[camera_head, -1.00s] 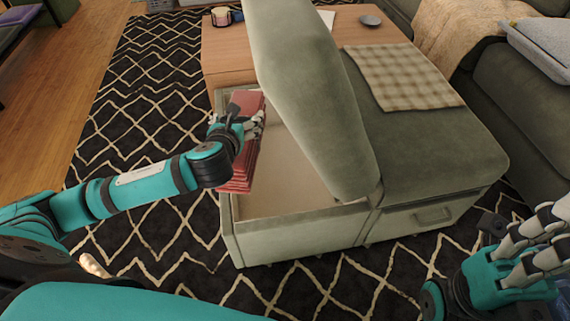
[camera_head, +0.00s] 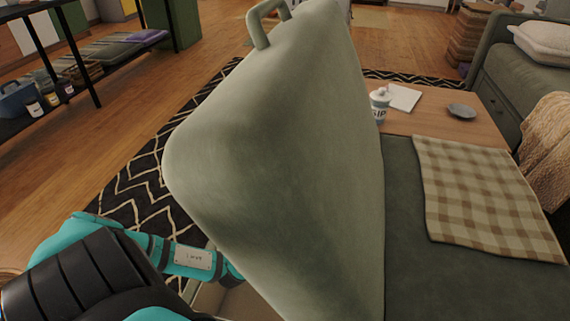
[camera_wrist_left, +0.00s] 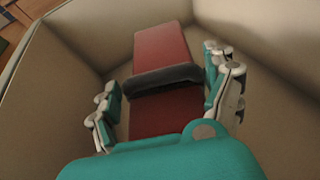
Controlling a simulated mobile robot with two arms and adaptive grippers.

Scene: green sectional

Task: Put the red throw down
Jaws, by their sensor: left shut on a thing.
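The red throw (camera_wrist_left: 161,52) is a folded red stack in the left wrist view, inside the pale storage compartment (camera_wrist_left: 265,50) of the sectional. My left gripper (camera_wrist_left: 165,80) is shut on the throw, with fingers along both of its sides. A dark band crosses the throw between the fingers. I cannot tell whether the throw touches the compartment floor. In the head view the raised green seat lid (camera_head: 290,150) hides the throw and my left gripper; only my left forearm shows. My right gripper is not in view.
A beige checked blanket (camera_head: 485,195) lies on the green seat to the right. The wooden table (camera_head: 425,122) behind holds a cup (camera_head: 380,105), paper and a grey dish (camera_head: 461,111). A dark shelf stands far left. The compartment's walls stand close around my left gripper.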

